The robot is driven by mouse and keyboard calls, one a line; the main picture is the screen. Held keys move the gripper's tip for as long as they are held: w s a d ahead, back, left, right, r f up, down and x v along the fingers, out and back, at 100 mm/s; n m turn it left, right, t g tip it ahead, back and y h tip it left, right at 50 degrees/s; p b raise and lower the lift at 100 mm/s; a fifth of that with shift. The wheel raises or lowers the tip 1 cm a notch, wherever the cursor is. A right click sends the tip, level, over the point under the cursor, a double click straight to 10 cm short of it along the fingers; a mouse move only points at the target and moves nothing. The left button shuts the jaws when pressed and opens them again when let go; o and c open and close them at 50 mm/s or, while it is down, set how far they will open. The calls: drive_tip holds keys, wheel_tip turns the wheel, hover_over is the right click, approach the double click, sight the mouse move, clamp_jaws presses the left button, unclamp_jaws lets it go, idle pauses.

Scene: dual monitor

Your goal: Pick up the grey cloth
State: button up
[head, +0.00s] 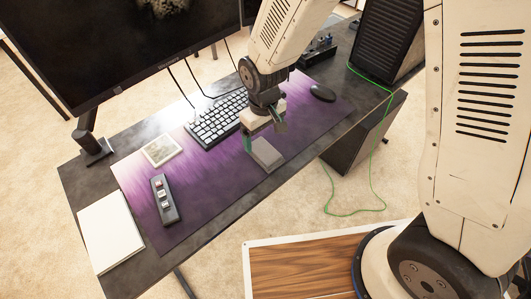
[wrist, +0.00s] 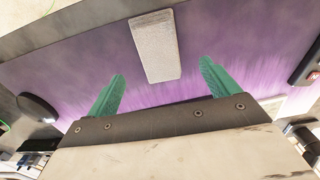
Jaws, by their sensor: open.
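The grey cloth (head: 266,155) lies as a small folded block on the purple desk mat (head: 215,185), near the mat's front edge. In the wrist view the cloth (wrist: 155,47) appears beyond the fingertips, roughly between their lines. My gripper (head: 263,134) is above the mat, just behind the cloth in the head view. Its two green fingers are spread open and empty in the wrist view (wrist: 162,70). I cannot tell the exact height of the fingertips above the mat.
A keyboard (head: 217,119) is left of my gripper, and a mouse (head: 322,92) is to the right. A coaster (head: 161,150), a small button device (head: 164,198) and a white book (head: 110,231) lie on the left. A monitor (head: 110,40) stands behind. A green cable (head: 372,180) hangs at the right.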

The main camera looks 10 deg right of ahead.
sight(265, 151)
drive_tip(key=f, duration=0.6)
drive_tip(key=shift+s+d+f, duration=0.1)
drive_tip(key=shift+d+f, duration=0.1)
drive_tip(key=shift+c, duration=0.4)
drive_tip(key=c, duration=1)
